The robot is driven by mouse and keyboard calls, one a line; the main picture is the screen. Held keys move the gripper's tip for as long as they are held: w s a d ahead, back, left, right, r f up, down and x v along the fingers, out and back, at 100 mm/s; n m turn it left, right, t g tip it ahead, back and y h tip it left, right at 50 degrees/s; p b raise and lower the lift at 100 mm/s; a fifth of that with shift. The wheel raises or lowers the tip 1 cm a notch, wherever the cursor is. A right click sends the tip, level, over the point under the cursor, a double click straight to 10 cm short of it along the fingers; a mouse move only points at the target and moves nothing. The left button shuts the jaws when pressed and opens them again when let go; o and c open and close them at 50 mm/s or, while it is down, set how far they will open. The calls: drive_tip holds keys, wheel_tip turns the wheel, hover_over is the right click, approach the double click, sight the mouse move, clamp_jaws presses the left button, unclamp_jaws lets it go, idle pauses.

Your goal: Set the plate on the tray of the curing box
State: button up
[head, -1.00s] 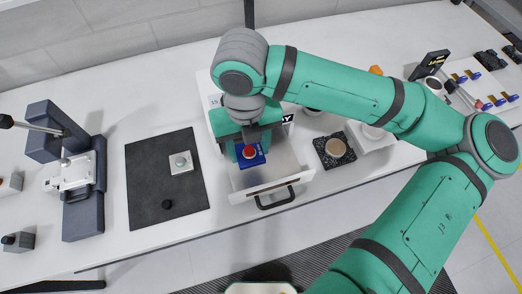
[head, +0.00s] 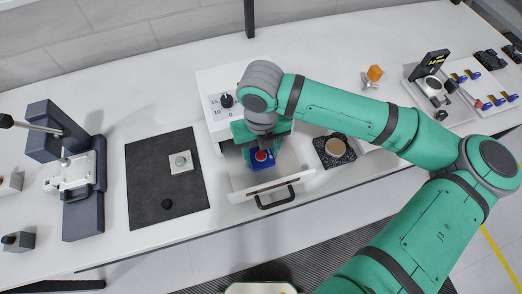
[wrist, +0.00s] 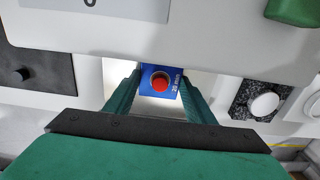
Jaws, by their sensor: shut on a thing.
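The plate is a small blue square piece (head: 262,164) with a red round knob on top and white lettering along one side. It also shows in the wrist view (wrist: 147,86). My gripper (wrist: 161,79) is shut on it, with one green finger at each side of the knob. The curing box (head: 212,112) is white, with a dial and numbers on its top. Its tray (head: 241,184) is pulled out at the front, with a dark handle. The plate is over the tray's open inside; I cannot tell whether it touches the floor. My arm hides part of the box.
Left of the box lies a dark mat (head: 150,195) with a small light block (head: 181,162) and a black knob. Further left stands a dark lever press (head: 85,195). Right of the tray is a speckled black block (head: 330,160) with a tan disc.

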drive_tip(key=shift+f, duration=0.15)
drive_tip(key=o, duration=1.2)
drive_tip(key=shift+c, duration=0.2)
wheel_tip(320, 180, up, 12)
drive_tip(key=shift+r, duration=0.2)
